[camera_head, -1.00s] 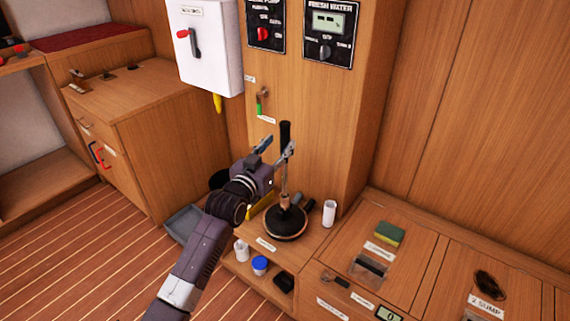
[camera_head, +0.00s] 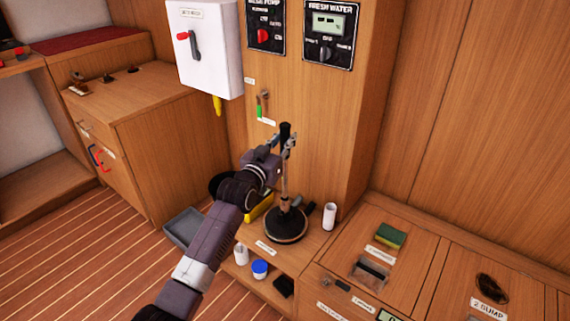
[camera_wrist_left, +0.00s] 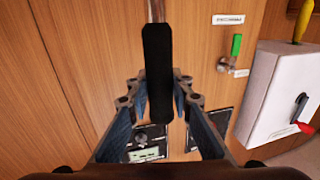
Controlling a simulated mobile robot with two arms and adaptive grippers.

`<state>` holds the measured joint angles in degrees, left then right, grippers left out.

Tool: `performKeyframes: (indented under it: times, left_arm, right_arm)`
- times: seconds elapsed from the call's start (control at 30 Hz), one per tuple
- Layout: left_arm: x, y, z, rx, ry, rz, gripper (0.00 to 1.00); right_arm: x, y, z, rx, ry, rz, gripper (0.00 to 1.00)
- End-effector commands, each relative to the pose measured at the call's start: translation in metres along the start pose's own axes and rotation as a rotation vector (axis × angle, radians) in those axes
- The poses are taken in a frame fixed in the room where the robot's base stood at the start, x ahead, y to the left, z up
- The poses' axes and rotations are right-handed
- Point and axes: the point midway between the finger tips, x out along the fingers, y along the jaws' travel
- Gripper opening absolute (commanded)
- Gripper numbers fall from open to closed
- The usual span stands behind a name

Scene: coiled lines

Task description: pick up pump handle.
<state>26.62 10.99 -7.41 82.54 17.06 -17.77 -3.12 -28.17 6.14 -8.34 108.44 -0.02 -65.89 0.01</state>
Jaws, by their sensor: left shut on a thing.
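The pump handle (camera_head: 285,131) is a dark upright grip on a thin metal rod. The rod rises from a round black pump base (camera_head: 286,226) on the low wooden ledge. My left gripper (camera_head: 284,143) is at the grip, shut on it, and partly covers its lower part. In the left wrist view the black grip (camera_wrist_left: 158,70) stands between the two fingers of my left gripper (camera_wrist_left: 155,92). My right gripper does not show.
A white switch box (camera_head: 205,50) and dark control panels (camera_head: 328,35) are on the wooden wall. A white cylinder (camera_head: 329,216) stands right of the pump base. A green-yellow sponge (camera_head: 390,236) lies on the right-hand counter. A grey tray (camera_head: 185,228) is at the left.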

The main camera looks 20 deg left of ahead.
Motion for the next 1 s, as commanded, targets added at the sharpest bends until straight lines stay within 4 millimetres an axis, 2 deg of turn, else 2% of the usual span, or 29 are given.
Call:
performKeyframes:
  times: [0.37, 0.57, 0.77, 1.0]
  left_arm:
    - [0.000, 0.000, -0.002, 0.000, 0.003, 0.000, 0.00]
    - [0.000, 0.000, -0.015, 0.001, 0.005, 0.000, 0.00]
    - [0.000, 0.000, -0.043, 0.002, 0.007, 0.000, 0.00]
    - [0.000, 0.000, -0.098, 0.001, 0.009, 0.000, 0.00]
  right_arm:
    - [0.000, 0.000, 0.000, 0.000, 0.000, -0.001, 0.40]
    - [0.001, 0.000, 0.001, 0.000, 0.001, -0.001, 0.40]
    - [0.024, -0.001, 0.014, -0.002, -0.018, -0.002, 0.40]
    - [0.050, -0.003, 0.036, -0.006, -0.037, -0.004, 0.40]
